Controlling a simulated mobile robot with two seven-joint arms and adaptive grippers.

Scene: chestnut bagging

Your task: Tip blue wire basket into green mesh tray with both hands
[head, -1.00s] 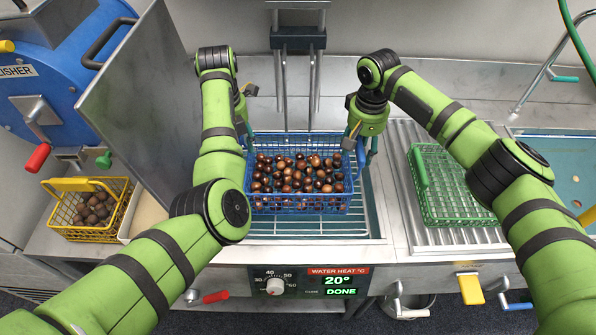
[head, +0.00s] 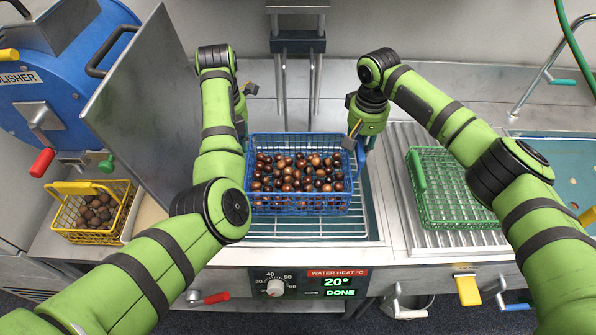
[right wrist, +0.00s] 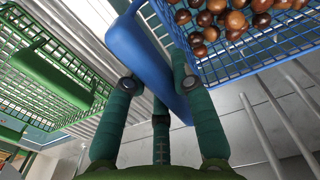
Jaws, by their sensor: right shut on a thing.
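The blue wire basket (head: 300,208), full of brown chestnuts, sits level over the wire rack of the steel basin in the head view. My right gripper (head: 359,146) is at its right end, shut on the blue end handle. The right wrist view shows my fingers (right wrist: 155,80) around this blue handle (right wrist: 150,50), beside the basket's mesh wall (right wrist: 228,68). My left gripper (head: 241,120) is at the basket's left end; my forearm hides most of its fingers. The green mesh tray (head: 450,222) stands empty to the right; it also shows in the right wrist view (right wrist: 45,72).
A yellow basket (head: 72,236) of chestnuts stands at the far left by the blue polisher (head: 62,105). A steel panel (head: 150,100) rises left of my left arm. The control panel (head: 320,284) reads 20° and DONE. A water basin (head: 560,165) lies at the right.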

